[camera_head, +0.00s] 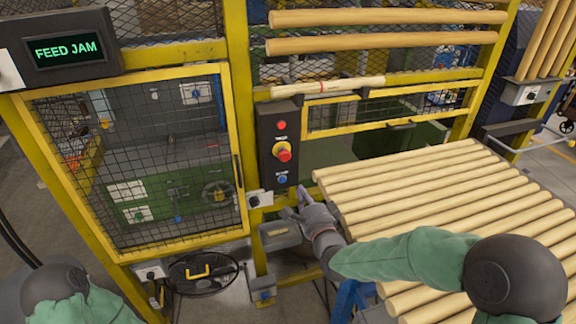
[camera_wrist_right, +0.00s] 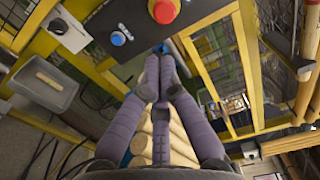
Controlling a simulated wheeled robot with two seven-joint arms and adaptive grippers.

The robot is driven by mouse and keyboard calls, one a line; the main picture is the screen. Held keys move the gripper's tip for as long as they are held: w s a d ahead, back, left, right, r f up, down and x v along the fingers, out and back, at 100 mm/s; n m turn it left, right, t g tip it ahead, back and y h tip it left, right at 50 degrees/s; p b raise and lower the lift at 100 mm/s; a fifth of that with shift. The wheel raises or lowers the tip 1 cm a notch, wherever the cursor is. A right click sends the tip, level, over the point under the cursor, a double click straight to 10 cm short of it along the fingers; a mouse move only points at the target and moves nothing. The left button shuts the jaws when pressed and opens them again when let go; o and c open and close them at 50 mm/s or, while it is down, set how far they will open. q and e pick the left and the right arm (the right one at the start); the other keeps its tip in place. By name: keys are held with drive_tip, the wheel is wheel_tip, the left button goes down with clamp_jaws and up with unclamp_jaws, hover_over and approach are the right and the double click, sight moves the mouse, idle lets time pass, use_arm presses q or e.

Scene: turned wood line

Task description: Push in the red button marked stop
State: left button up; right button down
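A dark control panel (camera_head: 268,150) on the yellow frame carries a small red button (camera_head: 281,125) at the top. Below it is a larger red mushroom button (camera_head: 284,155) on a yellow collar, then a blue button (camera_head: 282,179). I cannot read any stop marking. The mushroom button (camera_wrist_right: 163,10) and blue button (camera_wrist_right: 118,38) also show in the right wrist view. My right gripper (camera_head: 302,197) is below and slightly right of the panel, apart from the buttons. Its fingers (camera_wrist_right: 160,68) are closed together with nothing visible between them. My left gripper is out of view.
A mesh door (camera_head: 140,160) in a yellow frame stands left of the panel. A display (camera_head: 68,50) reads "FEED JAM". Wooden rods (camera_head: 440,190) lie in a row at right, beneath my right arm. A grey tray (camera_head: 280,236) sits below the panel.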

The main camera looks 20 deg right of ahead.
sight(285, 159)
drive_tip(key=w, duration=1.4)
drive_tip(key=shift+a+b, duration=0.25)
drive_tip(key=shift+b, duration=0.15)
drive_tip(key=shift+w+f+b, duration=0.15)
drive_tip(key=shift+w+b, duration=0.75)
drive_tip(key=shift+b, duration=0.15)
drive_tip(key=shift+r, duration=0.2)
